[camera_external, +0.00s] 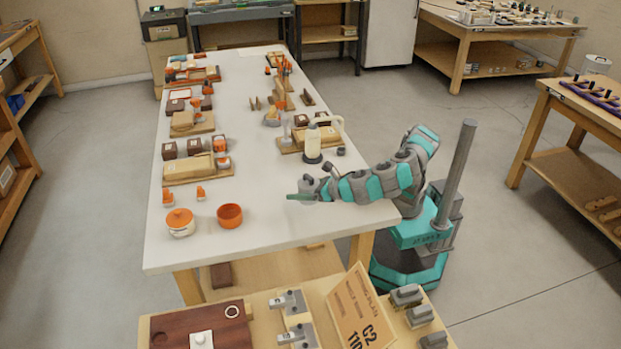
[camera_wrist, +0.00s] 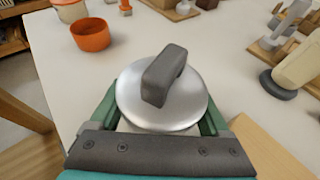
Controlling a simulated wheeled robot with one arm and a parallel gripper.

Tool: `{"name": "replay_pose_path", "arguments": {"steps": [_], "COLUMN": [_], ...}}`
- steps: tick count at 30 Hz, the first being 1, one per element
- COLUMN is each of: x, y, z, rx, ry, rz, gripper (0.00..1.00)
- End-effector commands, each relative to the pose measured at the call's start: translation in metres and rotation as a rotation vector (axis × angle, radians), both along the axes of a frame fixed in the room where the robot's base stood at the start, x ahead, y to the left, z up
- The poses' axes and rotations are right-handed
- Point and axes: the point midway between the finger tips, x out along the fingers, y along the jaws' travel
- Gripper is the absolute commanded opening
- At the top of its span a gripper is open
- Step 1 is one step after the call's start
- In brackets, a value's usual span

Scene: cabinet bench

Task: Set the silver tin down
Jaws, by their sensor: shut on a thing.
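The silver tin (camera_wrist: 190,105) has a round shiny lid with a dark grey handle on top and fills the middle of the wrist view. My gripper (camera_wrist: 163,108) is shut on it, with a green finger at each side of the lid. In the external view my gripper (camera_external: 303,193) is over the front right part of the white table (camera_external: 262,185). The tin (camera_external: 307,183) shows there only as a small grey shape, partly covered by the gripper. I cannot tell whether its base touches the table.
A cream dispenser-like thing with a dark base (camera_external: 312,143) stands behind the gripper. Wooden boards with blocks line the table's left side. The table between is clear.

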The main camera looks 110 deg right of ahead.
Motion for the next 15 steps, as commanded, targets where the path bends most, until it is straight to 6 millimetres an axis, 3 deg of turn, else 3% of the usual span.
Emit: {"name": "replay_pose_path", "arguments": {"steps": [15], "x": [0.078], "y": [0.027], "z": [-0.009], "rx": [0.002], "ry": [0.001], "rz": [-0.003], "gripper": [0.09]}}
